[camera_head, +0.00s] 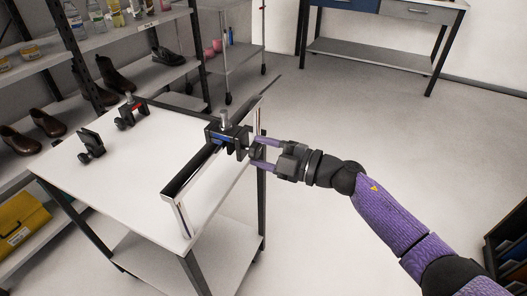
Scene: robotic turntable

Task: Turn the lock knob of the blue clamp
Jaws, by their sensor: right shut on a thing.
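The blue clamp (218,134) is black with a blue strip and sits on a metal rail frame (183,204) at the right edge of a white table. Its dark lock knob (254,151) points right, toward my right gripper. My right gripper (263,153) comes in from the right, with its purple fingers on either side of the knob and shut on it. The knob is partly hidden by the fingers. My left gripper is not in view.
A red-marked clamp (131,112) and another black clamp (91,146) sit on the left of the white table (120,186). Shelves with shoes and bottles (97,17) stand behind. A yellow case (22,222) is at lower left.

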